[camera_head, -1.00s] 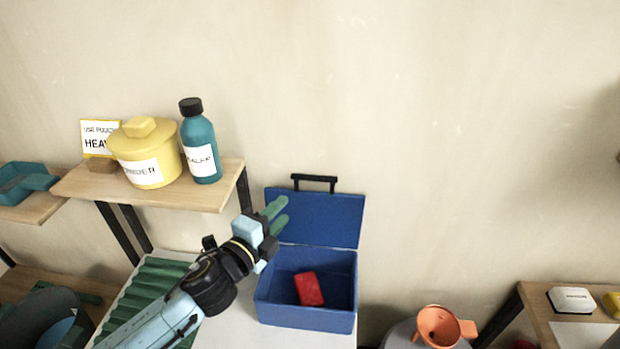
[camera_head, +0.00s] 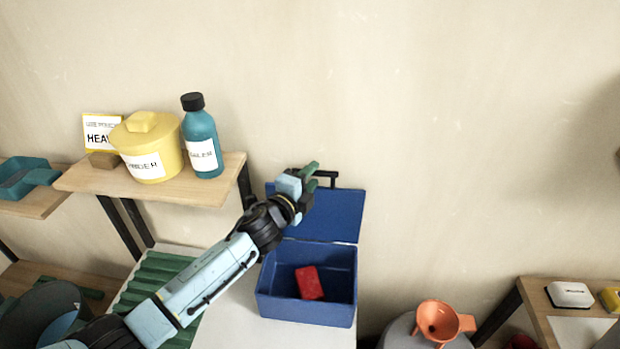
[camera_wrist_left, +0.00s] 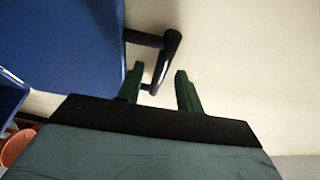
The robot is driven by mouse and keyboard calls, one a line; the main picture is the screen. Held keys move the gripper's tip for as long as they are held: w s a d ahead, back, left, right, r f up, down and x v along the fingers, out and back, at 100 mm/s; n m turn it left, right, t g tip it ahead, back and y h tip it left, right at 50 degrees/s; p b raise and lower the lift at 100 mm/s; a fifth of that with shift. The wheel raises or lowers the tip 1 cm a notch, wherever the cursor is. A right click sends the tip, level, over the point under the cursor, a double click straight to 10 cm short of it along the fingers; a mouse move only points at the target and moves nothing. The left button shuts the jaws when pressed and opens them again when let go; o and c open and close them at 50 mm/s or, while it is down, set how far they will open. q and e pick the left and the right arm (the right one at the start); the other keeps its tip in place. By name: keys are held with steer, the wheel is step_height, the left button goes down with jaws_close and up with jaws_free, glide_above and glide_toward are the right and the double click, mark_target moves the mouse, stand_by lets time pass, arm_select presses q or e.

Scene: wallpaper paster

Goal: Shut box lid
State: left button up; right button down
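The blue box (camera_head: 278,309) stands on a white surface with its lid (camera_head: 338,212) raised against the wall side. A red block (camera_head: 309,283) lies inside it. A black handle (camera_head: 325,176) sits on the lid's top edge. My left gripper (camera_head: 312,177) is at the upper left of the lid, by the handle, and hides part of it. In the left wrist view the two green fingers (camera_wrist_left: 161,88) are apart. The handle (camera_wrist_left: 168,55) shows just beyond and partly between them; I cannot tell whether they touch it. The lid (camera_wrist_left: 60,45) fills the upper left there. My right gripper is not in view.
A wooden shelf (camera_head: 150,187) at left holds a yellow pot (camera_head: 150,147) and a teal bottle (camera_head: 202,137), close to my left arm. A green ridged tray (camera_head: 152,285) lies below it. An orange funnel (camera_head: 438,321) stands right of the box.

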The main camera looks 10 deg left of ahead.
arm_select(q)
steer(key=shift+c, duration=0.5)
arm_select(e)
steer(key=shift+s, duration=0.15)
arm_select(q)
jaws_close()
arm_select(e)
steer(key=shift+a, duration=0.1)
